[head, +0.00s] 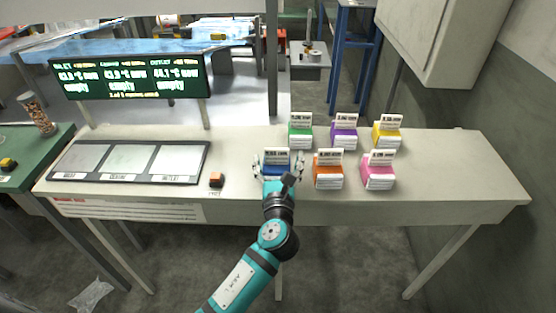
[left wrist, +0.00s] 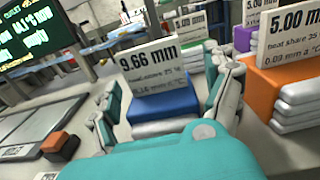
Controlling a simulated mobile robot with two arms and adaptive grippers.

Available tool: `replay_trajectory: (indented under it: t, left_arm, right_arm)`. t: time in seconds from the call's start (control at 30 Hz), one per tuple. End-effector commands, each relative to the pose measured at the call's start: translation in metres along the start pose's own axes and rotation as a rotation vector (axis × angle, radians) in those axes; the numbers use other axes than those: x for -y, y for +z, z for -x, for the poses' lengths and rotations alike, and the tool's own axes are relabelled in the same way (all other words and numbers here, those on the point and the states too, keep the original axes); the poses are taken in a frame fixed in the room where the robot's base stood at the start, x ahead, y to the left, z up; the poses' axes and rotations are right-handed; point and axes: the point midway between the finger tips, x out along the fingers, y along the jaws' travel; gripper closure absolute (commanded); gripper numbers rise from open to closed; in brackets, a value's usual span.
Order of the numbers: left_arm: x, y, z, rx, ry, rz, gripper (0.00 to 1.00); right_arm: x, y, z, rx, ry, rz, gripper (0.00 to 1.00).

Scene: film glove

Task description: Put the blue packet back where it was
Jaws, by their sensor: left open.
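The blue packet (head: 275,168) stands on the pale table (head: 420,205), at the left end of the front row of packets. In the left wrist view the blue packet (left wrist: 165,106) has a white card reading 9.66 mm on top and a white lower part. My left gripper (head: 279,169) is open, with one finger on each side of the packet. In the wrist view a gap shows beside the right finger; whether the left finger touches cannot be told. My wrist hides part of the packet in the head view. My right gripper is not in view.
An orange packet (head: 328,172) and a pink packet (head: 378,174) stand to the right. Green (head: 300,134), purple (head: 344,137) and yellow (head: 386,136) packets stand behind. A small orange-topped block (head: 216,180) and a three-panel tray (head: 178,179) are at left. The table's right end is clear.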

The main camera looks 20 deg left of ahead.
Motion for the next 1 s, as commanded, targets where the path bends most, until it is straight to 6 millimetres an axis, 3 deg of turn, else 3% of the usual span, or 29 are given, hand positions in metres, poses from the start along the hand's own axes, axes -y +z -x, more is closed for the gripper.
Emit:
replay_trajectory:
  t: [0.3,0.5,0.9,1.0]
  left_arm:
    - [0.0,-0.003,0.067,-0.004,-0.001,0.002,0.15]
    - [0.0,-0.002,0.1,-0.003,-0.001,0.001,0.15]
    - [0.0,0.0,0.112,-0.001,0.0,0.002,0.15]
    - [0.003,-0.017,0.11,-0.033,-0.013,0.026,0.15]
  right_arm:
    - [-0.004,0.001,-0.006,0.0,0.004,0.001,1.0]
    - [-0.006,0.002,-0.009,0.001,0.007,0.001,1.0]
    - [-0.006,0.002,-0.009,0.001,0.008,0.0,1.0]
    - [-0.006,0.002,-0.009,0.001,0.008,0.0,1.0]
